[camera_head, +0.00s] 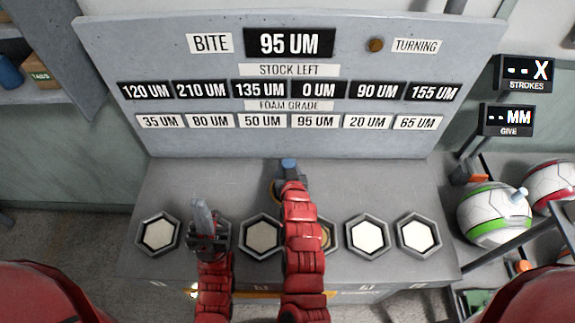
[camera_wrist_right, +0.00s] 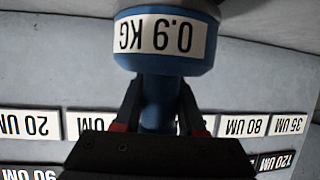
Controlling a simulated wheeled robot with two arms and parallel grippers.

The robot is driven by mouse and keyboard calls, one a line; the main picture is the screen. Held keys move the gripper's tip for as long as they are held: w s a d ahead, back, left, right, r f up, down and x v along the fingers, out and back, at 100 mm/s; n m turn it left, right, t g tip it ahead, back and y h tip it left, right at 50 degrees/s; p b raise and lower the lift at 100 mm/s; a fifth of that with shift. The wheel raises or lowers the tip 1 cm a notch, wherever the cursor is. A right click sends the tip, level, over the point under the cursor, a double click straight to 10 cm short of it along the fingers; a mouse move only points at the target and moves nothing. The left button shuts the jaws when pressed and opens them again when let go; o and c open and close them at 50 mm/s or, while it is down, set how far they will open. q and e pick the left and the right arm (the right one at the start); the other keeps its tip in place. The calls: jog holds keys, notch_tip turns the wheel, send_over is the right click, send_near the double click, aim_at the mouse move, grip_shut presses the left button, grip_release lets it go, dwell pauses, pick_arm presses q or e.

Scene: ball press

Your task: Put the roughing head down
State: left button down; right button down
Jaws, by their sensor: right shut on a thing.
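My right gripper (camera_wrist_right: 155,115) is shut on a blue head with a white 0.9 KG label (camera_wrist_right: 165,40), taken to be the roughing head. In the head view only a small blue end of it (camera_head: 289,163) shows, above the grey bench near the board's foot. The right arm hides most of it, and any contact with the bench cannot be told. My left gripper (camera_head: 204,217) is over the second hexagonal seat from the left; its finger gap is not clear. Pale discs sit in hexagonal seats, such as the leftmost (camera_head: 159,234) and rightmost (camera_head: 418,236).
The grey bench (camera_head: 175,182) has clear room behind the seats. An upright board (camera_head: 170,60) with BITE, STOCK LEFT and FOAM GRADE labels stands behind it. At right are STROKES (camera_head: 525,72) and GIVE (camera_head: 507,119) displays and a rack with balls (camera_head: 490,215).

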jog(key=shift+f, duration=0.7)
jog(key=shift+f, duration=0.1)
jog(key=shift+c, duration=2.4)
grip_release()
jog(key=shift+p, duration=0.3)
jog(key=shift+s, duration=0.3)
jog(key=b+v, duration=0.2)
jog(key=v, duration=0.9)
jog(key=shift+s+r+b, duration=0.15)
jog(key=shift+r+b, duration=0.1)
jog(key=shift+b, duration=0.15)
